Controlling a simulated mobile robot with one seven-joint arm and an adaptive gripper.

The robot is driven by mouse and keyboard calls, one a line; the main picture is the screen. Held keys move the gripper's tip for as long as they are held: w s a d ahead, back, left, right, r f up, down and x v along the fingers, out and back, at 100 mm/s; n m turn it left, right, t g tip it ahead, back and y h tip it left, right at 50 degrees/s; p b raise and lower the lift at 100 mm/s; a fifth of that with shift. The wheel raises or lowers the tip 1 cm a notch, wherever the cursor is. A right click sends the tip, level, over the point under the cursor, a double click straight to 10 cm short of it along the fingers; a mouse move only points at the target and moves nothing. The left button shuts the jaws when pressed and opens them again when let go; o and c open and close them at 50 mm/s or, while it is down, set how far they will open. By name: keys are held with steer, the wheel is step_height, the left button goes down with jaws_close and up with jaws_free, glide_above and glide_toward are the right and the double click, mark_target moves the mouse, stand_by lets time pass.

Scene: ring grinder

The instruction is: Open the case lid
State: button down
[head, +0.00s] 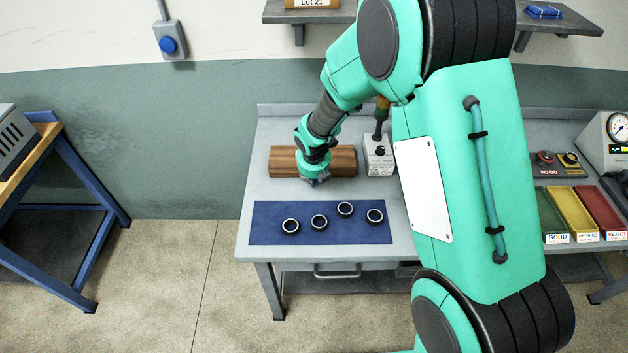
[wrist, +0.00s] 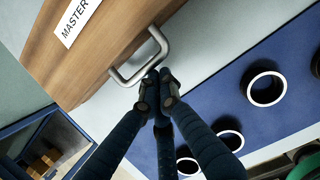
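The wooden case (head: 342,160) lies at the back of the grey workbench, its lid down. In the wrist view the case (wrist: 95,50) fills the upper left, with a white label reading "MASTER" (wrist: 78,20) and a metal handle (wrist: 161,47) on its front side. My gripper (head: 317,181) is at the front of the case in the head view. In the wrist view the dark fingers of my gripper (wrist: 158,82) come close together with their tips right at the handle's bar. Whether they close around the bar is not clear. My gripper hides part of the case front.
Several dark rings (head: 319,222) stand on a blue mat (head: 265,228) in front of the case. A small grey device (head: 379,160) stands right of the case. Green, yellow and red bins (head: 572,213) are at the right. My arm covers the bench's middle.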

steer(key=shift+w+r, duration=0.1)
steer(key=shift+r, duration=0.15)
steer(key=r+p, duration=0.1)
steer(key=p, duration=0.1)
steer(key=r+p, duration=0.2)
steer(key=p, duration=0.1)
steer(key=shift+w, duration=0.35)
steer(key=w+r+g+p, duration=0.1)
steer(key=w+r+p, duration=1)
steer(key=w+p, duration=0.4)
steer(key=shift+r+g+p, duration=0.15)
steer(key=shift+g+p, duration=0.15)
steer(key=shift+p, duration=0.9)
steer(key=shift+r, duration=0.15)
